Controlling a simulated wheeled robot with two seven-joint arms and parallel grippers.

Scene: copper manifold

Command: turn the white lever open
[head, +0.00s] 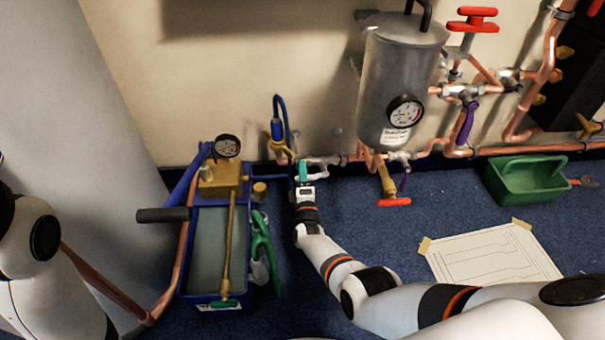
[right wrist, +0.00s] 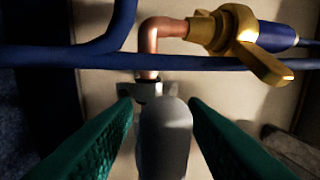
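A pale grey-white lever (right wrist: 165,140), rounded at its end, stands in the middle of the right wrist view below a copper elbow. It looks like the white lever, but the light there is dim. My right gripper (right wrist: 160,106) is open, with one green finger on each side of the lever and a small gap on both sides. In the head view my right gripper (head: 303,174) is at the low pipework by the wall, and its hand hides most of the lever. My left arm shows at the left edge; its gripper is out of view.
A brass valve (right wrist: 238,35) and a blue hose (right wrist: 200,62) lie just beyond the fingers. A blue pump box (head: 217,255) stands left of my right arm. A grey tank (head: 400,75), green bin (head: 528,180) and paper sheet (head: 490,254) are to the right.

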